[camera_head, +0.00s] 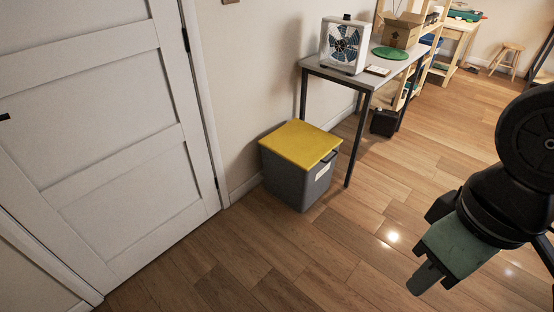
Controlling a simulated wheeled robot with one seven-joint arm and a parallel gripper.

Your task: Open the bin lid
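The bin (290,183) is a grey box with a flat yellow lid (301,143), standing on the floor against the wall. The lid lies shut on top. A dark handle (329,157) sticks out near the lid's right edge, above a small white label on the bin's side. My gripper (424,282) is at the lower right, to the right of the bin and well apart from it. It shows as a green block with a finger-like end pointing down and left. Whether its fingers are apart cannot be made out.
A white door (95,130) fills the left. A grey table (372,76) with black legs stands just behind and right of the bin, bearing a fan (343,45), a cardboard box (400,30) and a green disc (390,53). The wooden floor in front of the bin is clear.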

